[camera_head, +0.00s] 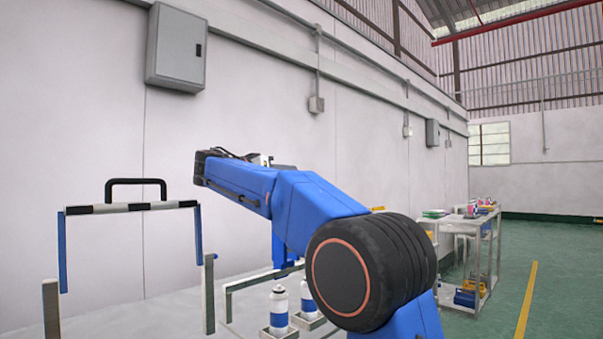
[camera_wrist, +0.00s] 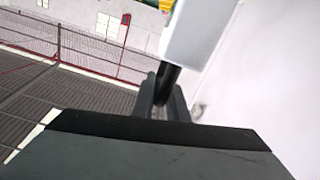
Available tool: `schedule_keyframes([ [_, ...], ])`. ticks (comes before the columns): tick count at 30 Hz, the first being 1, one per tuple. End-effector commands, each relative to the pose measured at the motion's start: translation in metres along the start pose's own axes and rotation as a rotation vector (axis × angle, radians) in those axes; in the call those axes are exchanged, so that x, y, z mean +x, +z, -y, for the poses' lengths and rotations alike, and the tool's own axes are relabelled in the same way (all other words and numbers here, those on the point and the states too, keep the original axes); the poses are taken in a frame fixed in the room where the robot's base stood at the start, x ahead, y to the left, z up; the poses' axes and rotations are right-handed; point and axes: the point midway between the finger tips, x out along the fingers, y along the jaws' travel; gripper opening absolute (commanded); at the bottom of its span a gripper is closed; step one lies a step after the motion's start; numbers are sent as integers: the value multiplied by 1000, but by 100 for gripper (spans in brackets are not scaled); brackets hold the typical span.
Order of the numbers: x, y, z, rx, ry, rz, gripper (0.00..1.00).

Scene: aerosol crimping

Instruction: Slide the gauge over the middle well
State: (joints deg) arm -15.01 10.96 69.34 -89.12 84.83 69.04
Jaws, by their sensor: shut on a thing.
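A frame-shaped gauge (camera_head: 133,208) shows at the left of the head view, with a black handle, a black-and-white bar and two blue legs. No gripper touches its visible handle. A grey frame (camera_head: 255,278) stands right of it, partly behind my arm. White-and-blue bottles (camera_head: 279,309) stand in square holders beside that frame. The middle well cannot be made out for certain. My gripper (camera_wrist: 162,98) shows in the wrist view, shut on a black rod (camera_wrist: 168,76) below a pale block (camera_wrist: 198,32). I cannot tell which object they belong to. My gripper is hidden in the head view.
Upright posts (camera_head: 208,293) rise near the gauge's legs. A white wall (camera_head: 240,110) with a grey box (camera_head: 176,47) stands behind. A loaded cart (camera_head: 466,222) is at the right, beside open green floor (camera_head: 560,270).

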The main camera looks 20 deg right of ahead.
Motion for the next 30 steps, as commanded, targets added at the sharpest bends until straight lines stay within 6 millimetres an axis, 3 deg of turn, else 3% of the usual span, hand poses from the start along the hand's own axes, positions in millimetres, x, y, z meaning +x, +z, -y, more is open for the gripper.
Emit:
schedule_keyframes([
  [3, -24, 1, 0, -2, 0, 2, 0],
  [9, -44, 1, -1, -2, 3, 2, 0],
  [22, -48, 1, -1, -2, 5, 3, 0],
  [23, -48, 1, -1, -2, 5, 3, 18],
  [24, -48, 1, -1, -2, 4, 3, 27],
  [30, -48, 1, -1, -1, 3, 2, 29],
])
